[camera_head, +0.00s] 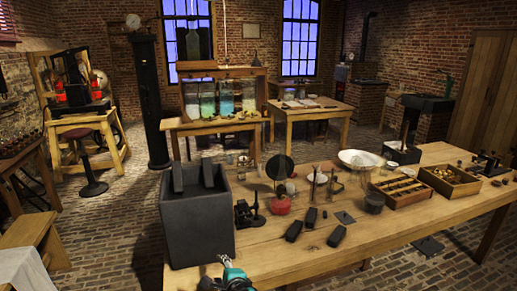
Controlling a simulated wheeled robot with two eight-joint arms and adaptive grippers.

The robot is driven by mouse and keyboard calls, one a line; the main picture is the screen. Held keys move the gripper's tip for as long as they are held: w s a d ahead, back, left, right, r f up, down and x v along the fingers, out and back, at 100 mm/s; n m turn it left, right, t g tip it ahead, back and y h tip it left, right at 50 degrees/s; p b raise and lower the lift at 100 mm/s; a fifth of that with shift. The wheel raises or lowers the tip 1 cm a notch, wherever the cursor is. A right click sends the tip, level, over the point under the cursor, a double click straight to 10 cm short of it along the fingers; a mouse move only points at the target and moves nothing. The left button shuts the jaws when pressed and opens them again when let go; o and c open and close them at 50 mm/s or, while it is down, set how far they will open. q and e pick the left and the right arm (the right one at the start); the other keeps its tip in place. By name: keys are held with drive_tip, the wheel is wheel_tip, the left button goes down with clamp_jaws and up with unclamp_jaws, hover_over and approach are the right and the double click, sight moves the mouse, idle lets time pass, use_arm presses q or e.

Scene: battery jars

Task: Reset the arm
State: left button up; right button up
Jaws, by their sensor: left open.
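My left gripper (227,276) shows at the bottom edge, low in front of the near wooden table's (300,262) front left part. It is teal and black, open, partly cut off by the frame, and I see nothing between its fingers. A large dark grey open box (198,226) stands on the table just behind it, with dark upright blocks at its top. My right gripper is not in view.
The table also holds a small black device (248,213), a red-based item (280,205), several dark blocks (337,236), a white bowl (359,159) and wooden trays (450,183). Glass jars with coloured liquid (208,99) stand on a back table. The table's front middle is clear.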

use_arm(q)
drive_tip(key=s+a+n+g+h, duration=0.2)
drive_tip(key=s+n, duration=0.6)
drive_tip(key=s, duration=0.4)
drive_tip(key=s+a+n+g+h, duration=0.1)
drive_tip(key=s+a+n+h, duration=0.2)
drive_tip(key=s+n, duration=0.5)
drive_tip(key=s+a, duration=0.1)
drive_tip(key=s, duration=0.2)
drive_tip(key=shift+s+a+r+g+h, duration=0.2)
drive_tip(key=shift+s+g+h, duration=0.1)
drive_tip(key=shift+s+g, duration=0.1)
